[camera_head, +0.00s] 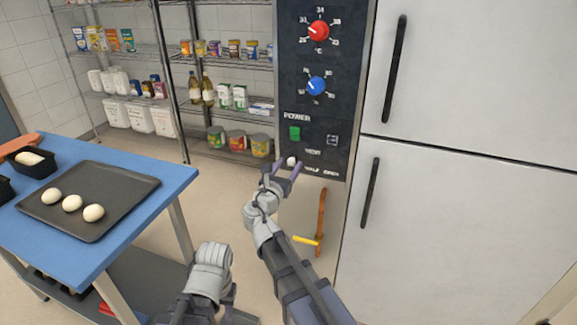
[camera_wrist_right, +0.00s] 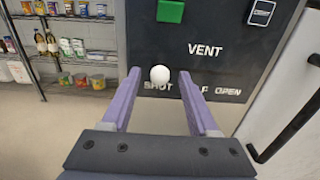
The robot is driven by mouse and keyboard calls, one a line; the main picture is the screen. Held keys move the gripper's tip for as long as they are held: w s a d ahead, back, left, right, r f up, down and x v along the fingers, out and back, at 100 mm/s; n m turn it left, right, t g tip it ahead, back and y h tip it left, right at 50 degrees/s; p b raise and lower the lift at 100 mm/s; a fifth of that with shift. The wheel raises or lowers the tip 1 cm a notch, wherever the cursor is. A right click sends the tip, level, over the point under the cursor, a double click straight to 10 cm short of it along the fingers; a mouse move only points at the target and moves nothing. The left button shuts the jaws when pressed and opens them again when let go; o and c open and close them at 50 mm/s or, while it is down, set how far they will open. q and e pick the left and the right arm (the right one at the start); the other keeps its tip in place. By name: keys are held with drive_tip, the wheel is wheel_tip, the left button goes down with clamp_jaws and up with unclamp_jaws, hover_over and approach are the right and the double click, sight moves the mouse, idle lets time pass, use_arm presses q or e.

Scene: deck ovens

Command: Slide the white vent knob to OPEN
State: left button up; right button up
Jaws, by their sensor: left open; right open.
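The white vent knob (camera_head: 291,161) is a small round knob low on the dark control panel (camera_head: 318,105). In the right wrist view the knob (camera_wrist_right: 160,75) stands just above the SHUT label, under the word VENT. HALF and OPEN lie to its right. My right gripper (camera_head: 285,171) is open in front of the panel, its purple fingers pointing at it. In the right wrist view the knob appears between the two fingertips; I cannot tell whether either touches it. My left gripper (camera_head: 206,304) is low near the bottom edge, away from the panel, its fingertips hardly visible.
A green power switch (camera_head: 295,133), a blue dial (camera_head: 316,86) and a red dial (camera_head: 318,31) sit above the knob. White doors with black handles (camera_head: 369,193) stand to the right. A blue table (camera_head: 172,178) with a dough tray (camera_head: 120,207) is at left.

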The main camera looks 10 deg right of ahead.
drive_tip(key=shift+w+d, duration=0.1)
drive_tip(key=shift+w, duration=0.1)
clamp_jaws()
idle(0.5)
idle(0.9)
